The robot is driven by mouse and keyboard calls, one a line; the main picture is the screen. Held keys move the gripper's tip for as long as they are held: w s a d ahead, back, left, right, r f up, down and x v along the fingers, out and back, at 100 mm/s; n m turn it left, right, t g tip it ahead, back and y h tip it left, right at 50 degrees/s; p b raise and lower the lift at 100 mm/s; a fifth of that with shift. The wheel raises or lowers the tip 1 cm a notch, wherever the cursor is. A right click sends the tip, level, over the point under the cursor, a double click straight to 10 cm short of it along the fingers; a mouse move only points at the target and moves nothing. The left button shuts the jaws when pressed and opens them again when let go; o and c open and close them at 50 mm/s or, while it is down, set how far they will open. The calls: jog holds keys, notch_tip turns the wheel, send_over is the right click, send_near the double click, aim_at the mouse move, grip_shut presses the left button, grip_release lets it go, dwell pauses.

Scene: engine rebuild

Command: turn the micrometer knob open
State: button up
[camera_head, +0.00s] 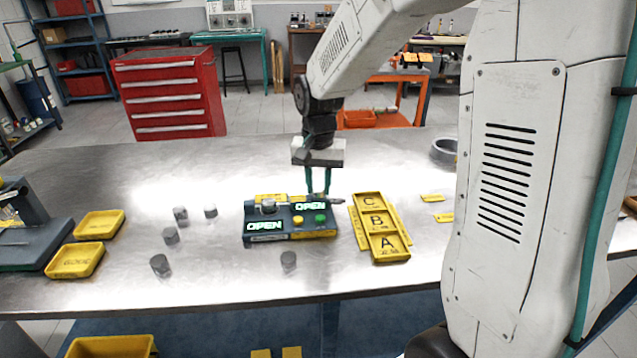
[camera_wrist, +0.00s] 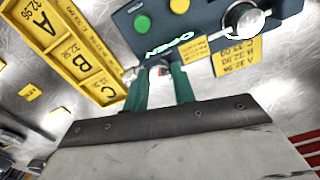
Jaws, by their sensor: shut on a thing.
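The micrometer station (camera_head: 290,235) is a dark box on the metal table, with lit "OPEN" labels, a yellow button (camera_head: 298,220) and a green button (camera_head: 320,218). A grey cylinder (camera_head: 268,205) sits on its top left; it also shows in the wrist view (camera_wrist: 245,20). My gripper (camera_head: 327,194) points down at the station's right end, its green fingers close together. The fingers hide most of the knob.
A yellow tray marked A, B, C (camera_head: 404,257) lies just right of the station. Several grey cylinders, including one in front (camera_head: 288,261), stand left and front. Two yellow bins (camera_head: 75,275) (camera_head: 99,238) are at the left. A grey ring (camera_head: 444,150) lies at the back right.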

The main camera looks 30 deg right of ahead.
aim_at(319, 188)
jog(key=shift+m, duration=0.8)
jog(key=o, duration=1)
notch_tip(319, 188, up, 8)
jog(key=shift+f, duration=0.1)
